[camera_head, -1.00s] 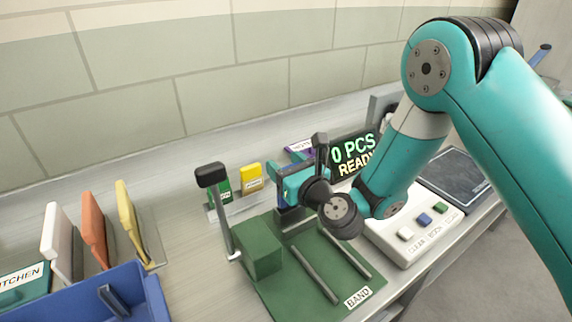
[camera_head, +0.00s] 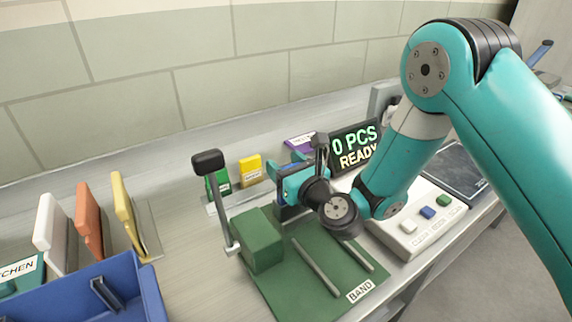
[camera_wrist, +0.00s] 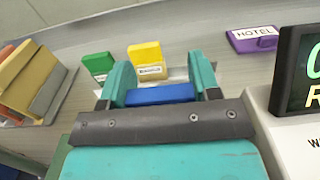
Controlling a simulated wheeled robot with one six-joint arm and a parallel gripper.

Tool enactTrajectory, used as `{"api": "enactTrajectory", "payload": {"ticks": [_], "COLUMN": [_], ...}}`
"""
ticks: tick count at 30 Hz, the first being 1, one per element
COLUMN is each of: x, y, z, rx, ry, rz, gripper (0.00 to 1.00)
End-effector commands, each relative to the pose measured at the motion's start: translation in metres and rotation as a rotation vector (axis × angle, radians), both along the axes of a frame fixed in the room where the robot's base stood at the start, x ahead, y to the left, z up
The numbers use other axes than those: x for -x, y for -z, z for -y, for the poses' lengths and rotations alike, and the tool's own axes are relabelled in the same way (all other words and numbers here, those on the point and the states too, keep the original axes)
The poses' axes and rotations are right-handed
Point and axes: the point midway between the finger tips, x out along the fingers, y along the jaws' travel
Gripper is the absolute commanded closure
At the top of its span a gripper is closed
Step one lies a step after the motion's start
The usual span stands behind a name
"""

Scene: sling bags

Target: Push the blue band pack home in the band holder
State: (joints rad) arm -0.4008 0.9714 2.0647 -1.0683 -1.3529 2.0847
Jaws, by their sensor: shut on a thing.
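My gripper (camera_head: 287,186) is shut on the blue band pack (camera_wrist: 160,94). In the wrist view the pack lies crosswise between the two teal fingers, its top edge showing; its lower part is hidden. In the head view the arm mostly covers it. A grey holder (camera_wrist: 178,74) stands just beyond the pack, with a green pack (camera_wrist: 98,65) and a yellow pack (camera_wrist: 147,52) upright in it. Whether the blue pack touches this holder or is seated in it cannot be told. The green plate labelled BAND (camera_head: 300,275) lies in front of my gripper.
A black-topped lever (camera_head: 207,160) and a green block (camera_head: 258,240) stand at the BAND plate. A display (camera_head: 355,146) and button console (camera_head: 425,222) are on the right. A purple HOTEL pack (camera_wrist: 252,39) lies behind. A blue bin (camera_head: 150,290) is at front left.

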Motion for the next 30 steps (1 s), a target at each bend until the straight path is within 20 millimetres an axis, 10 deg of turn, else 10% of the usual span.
{"api": "enactTrajectory", "payload": {"ticks": [30], "x": [0.0], "y": [0.027], "z": [0.0], "rx": [0.001], "ry": [0.0], "rz": [0.001], "gripper": [0.79]}}
